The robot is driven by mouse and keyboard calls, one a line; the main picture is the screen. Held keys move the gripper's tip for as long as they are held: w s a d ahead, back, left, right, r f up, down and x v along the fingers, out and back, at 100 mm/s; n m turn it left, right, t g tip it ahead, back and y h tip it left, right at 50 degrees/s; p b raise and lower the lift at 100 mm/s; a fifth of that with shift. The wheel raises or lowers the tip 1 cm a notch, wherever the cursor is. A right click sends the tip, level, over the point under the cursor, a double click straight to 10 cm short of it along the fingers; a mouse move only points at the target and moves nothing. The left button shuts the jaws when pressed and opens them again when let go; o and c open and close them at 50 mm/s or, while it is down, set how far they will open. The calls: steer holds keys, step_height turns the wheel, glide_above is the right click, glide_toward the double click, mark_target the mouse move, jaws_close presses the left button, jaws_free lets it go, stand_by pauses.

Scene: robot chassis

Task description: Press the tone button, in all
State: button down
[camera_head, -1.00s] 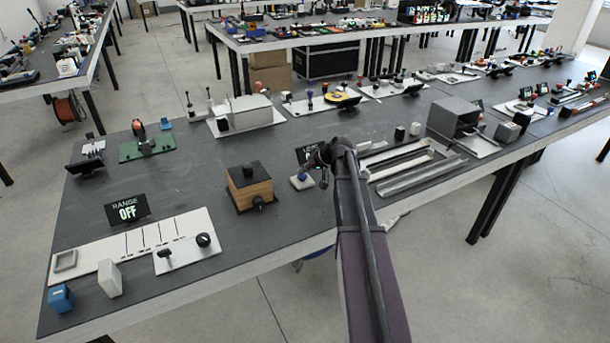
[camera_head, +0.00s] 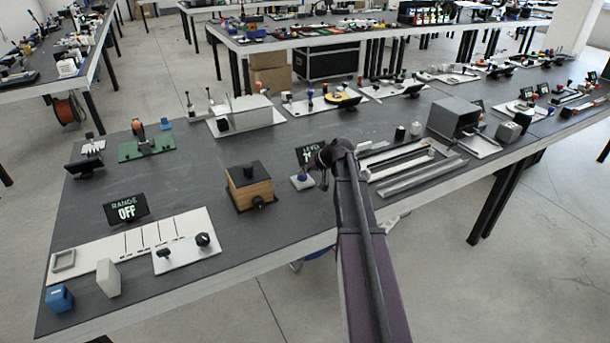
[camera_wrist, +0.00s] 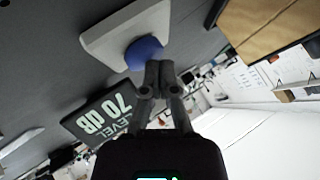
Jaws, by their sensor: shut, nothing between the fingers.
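A blue domed button (camera_wrist: 143,52) sits on a small pale plate (camera_wrist: 103,37) in the wrist view. I see no label on it. In the head view the small button (camera_head: 301,176) stands just left of my gripper (camera_head: 325,166). My gripper (camera_wrist: 158,68) is shut and empty, with its fingertips at the dome's edge in the wrist view. I cannot tell whether they touch it. A black display (camera_wrist: 103,112) beside the plate reads "LEVEL 70 dB". In the head view this display (camera_head: 307,153) is partly hidden behind my arm.
A wooden box (camera_head: 249,187) with a black knob stands left of the button. Metal rails (camera_head: 420,177) lie to the right. A display reading "RANGE OFF" (camera_head: 126,209) and a white slotted panel (camera_head: 130,245) are farther left. The dark tabletop between is clear.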

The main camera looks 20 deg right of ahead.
steer(key=shift+r, duration=0.1)
stand_by(0.3)
steer(key=shift+r+p, duration=0.85)
steer(key=shift+p, duration=0.1)
steer(key=shift+r+p, duration=2.5)
steer(key=shift+p, duration=0.05)
steer(key=s+a+r+n+g+h+p, duration=0.1)
steer(key=s+a+g+h+p, duration=0.4)
steer(key=s+a, duration=1.7)
steer(key=s+g+p, duration=0.1)
steer(key=s+g, duration=0.1)
steer(key=s, duration=0.1)
steer(key=shift+s+h+p, duration=0.2)
steer(key=shift+h+p, duration=0.1)
steer(key=shift+p, duration=0.05)
